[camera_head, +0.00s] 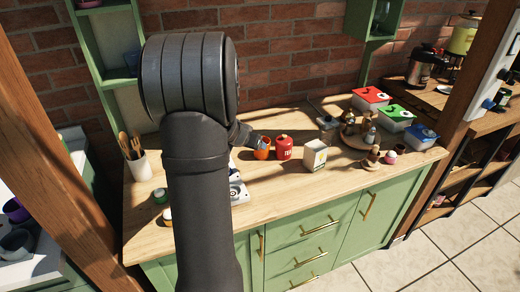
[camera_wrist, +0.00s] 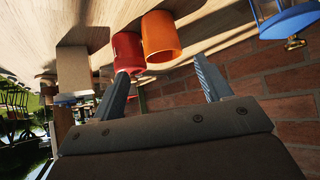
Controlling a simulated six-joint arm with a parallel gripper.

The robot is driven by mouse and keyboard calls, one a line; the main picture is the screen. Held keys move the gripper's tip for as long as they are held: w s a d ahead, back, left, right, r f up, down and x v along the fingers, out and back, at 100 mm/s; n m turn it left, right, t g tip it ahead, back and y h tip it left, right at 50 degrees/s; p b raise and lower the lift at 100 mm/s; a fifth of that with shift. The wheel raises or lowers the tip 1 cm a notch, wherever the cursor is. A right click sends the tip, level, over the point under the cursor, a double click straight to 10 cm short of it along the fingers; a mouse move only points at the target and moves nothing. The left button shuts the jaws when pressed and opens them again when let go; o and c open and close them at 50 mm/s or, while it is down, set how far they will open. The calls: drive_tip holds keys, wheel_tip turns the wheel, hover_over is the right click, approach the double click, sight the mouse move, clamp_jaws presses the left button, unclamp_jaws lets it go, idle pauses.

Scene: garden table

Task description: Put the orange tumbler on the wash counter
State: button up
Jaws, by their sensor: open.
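The orange tumbler (camera_head: 262,151) stands on the wooden worktop, just left of a red canister. In the wrist view the orange tumbler (camera_wrist: 161,38) appears beyond and between my two fingers, which do not close on it. My gripper (camera_wrist: 162,72) is open and empty. In the head view my gripper (camera_head: 246,137) is close to the tumbler's left side, partly hidden by my dark arm; I cannot tell whether it touches. A pale counter (camera_head: 50,268) at the left edge, with cups and pots on it, may be the wash counter.
The red canister (camera_head: 284,148) is close beside the tumbler, with a white carton (camera_head: 314,156) to its right. Utensils in a holder (camera_head: 139,165) stand at left. Lidded boxes and a round tray of bottles fill the right. A wooden post (camera_head: 65,150) rises between the two counters.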

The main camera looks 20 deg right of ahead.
drive_tip(key=s+a+r+t+h, duration=0.1)
drive_tip(key=s+a+r, duration=0.3)
drive_tip(key=r, duration=0.1)
drive_tip(key=shift+x, duration=8.85)
drive_tip(key=c, duration=0.8)
drive_tip(key=shift+r, duration=0.2)
drive_tip(key=shift+c, duration=0.2)
